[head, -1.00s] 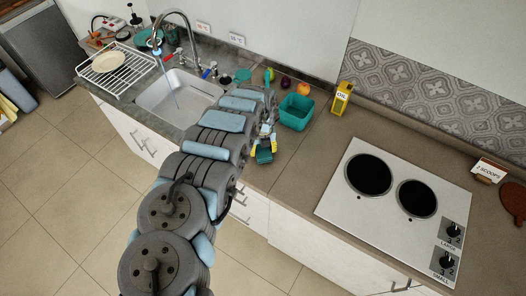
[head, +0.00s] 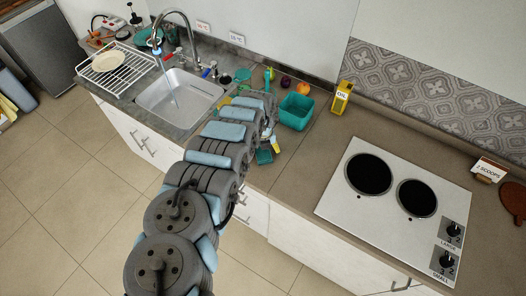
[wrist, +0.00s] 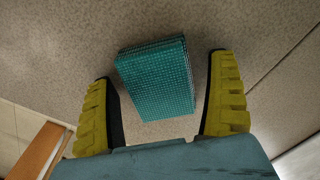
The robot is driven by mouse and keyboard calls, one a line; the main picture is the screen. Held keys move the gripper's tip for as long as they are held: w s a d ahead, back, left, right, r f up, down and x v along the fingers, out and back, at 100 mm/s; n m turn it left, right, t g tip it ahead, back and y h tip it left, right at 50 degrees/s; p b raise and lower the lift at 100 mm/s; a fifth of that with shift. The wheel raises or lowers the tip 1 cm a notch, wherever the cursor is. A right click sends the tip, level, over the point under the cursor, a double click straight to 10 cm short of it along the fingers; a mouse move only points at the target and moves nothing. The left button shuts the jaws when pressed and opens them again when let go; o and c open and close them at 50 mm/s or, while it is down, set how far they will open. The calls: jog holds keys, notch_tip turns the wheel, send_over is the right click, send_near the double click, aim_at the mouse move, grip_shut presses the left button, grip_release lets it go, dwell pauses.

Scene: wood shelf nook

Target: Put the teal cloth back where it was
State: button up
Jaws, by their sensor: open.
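The teal cloth (wrist: 158,78) lies folded in a thick pad on the countertop, with a fine grid texture. In the head view the cloth (head: 264,156) is near the front edge of the counter, right of the sink. My gripper (wrist: 162,85) is open, with one yellow-padded finger on each side of the cloth in the wrist view and gaps between them. In the head view my gripper (head: 272,142) is just behind the cloth, partly hidden by my arm.
A teal bin (head: 296,112) and a yellow oil box (head: 342,97) stand behind the cloth. The sink (head: 180,97) with running tap is to the left, a dish rack (head: 112,68) beyond it. A hob (head: 395,205) is at right; bare counter lies between.

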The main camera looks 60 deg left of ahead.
notch_tip(320, 180, up, 12)
jog(key=shift+r, duration=0.15)
dwell(1.2)
